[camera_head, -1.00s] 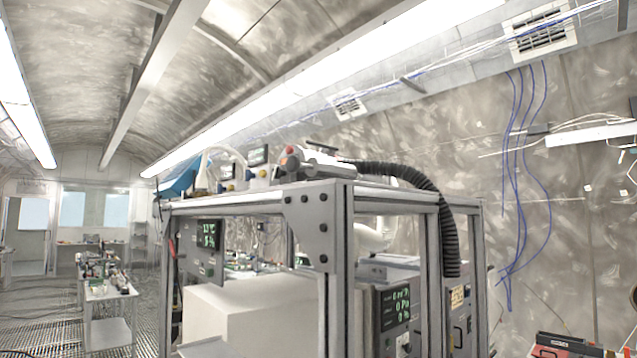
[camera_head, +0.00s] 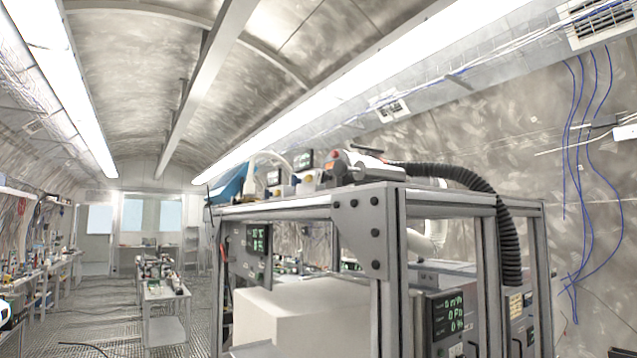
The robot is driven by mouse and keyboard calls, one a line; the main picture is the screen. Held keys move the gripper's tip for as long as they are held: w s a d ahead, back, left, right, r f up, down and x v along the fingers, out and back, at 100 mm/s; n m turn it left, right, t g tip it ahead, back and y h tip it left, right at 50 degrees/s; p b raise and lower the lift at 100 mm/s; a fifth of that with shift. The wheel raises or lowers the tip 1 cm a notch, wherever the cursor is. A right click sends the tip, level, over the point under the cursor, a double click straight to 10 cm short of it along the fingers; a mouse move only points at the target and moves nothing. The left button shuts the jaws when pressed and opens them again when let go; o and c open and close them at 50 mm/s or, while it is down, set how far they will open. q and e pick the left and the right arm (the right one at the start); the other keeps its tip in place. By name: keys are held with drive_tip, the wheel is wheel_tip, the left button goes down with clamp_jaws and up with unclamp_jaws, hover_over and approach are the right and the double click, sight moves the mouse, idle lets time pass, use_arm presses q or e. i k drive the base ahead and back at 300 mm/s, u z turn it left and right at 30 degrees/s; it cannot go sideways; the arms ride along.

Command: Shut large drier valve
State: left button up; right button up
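A grey metal-framed rig (camera_head: 375,235) stands at centre right. On its top is a grey valve-like fitting with a red-orange part (camera_head: 335,158), joined to a black corrugated hose (camera_head: 470,178) that bends down the rig's right side. I cannot tell from here whether this is the large drier valve, or whether it is open or shut. Smaller devices with displays (camera_head: 303,160) and yellow-blue parts stand to its left on the rig's top. Neither of my grippers is in view. A small white piece at the left edge (camera_head: 5,312) is too cut off to identify.
Displays with green digits (camera_head: 449,318) are set in the rig, and a white box (camera_head: 290,312) sits inside it. A cart (camera_head: 163,297) with equipment stands further back. Benches line the left wall. The grated floor (camera_head: 110,325) between them is open.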

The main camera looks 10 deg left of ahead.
sight(293, 180)
drive_tip(key=z, duration=3.25)
drive_tip(key=k, duration=1.8)
drive_tip(key=u, duration=1.7)
